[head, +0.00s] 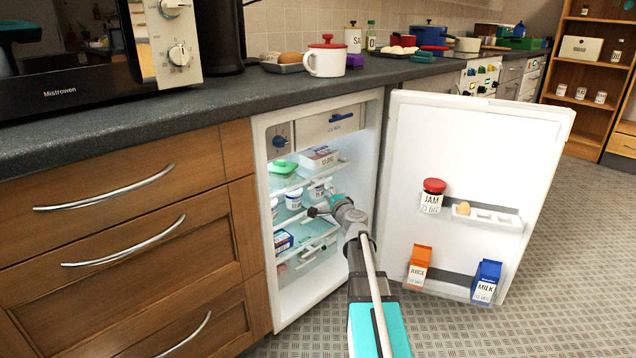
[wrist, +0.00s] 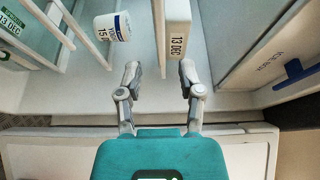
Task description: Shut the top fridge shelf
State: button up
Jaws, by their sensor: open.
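The fridge stands open under the counter. Its top shelf (head: 292,186) is a pale glass level below the freezer box, holding a green-lidded tub (head: 283,167) and a white box (head: 319,157). My gripper (head: 321,206) reaches into the fridge opening, just below that shelf's front, beside white tubs (head: 294,199). In the wrist view, my gripper (wrist: 159,72) is open with nothing between its fingertips. Ahead of it are the shelf's thin edge (wrist: 158,38) and the box marked 13 DEC (wrist: 178,36). I cannot tell whether the fingers touch the shelf.
The open fridge door (head: 470,150) at the right carries a jam jar (head: 432,196), an egg, a juice carton (head: 418,267) and a milk carton (head: 486,281). The freezer flap (head: 326,127) has a blue handle. Wooden drawers (head: 120,230) stand left; the floor at right is clear.

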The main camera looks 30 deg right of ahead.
aim_at(320, 184)
jog(key=w, duration=0.6)
jog(key=w+d, duration=0.1)
jog(key=w, duration=0.2)
jog(key=shift+w, duration=0.1)
grip_shut()
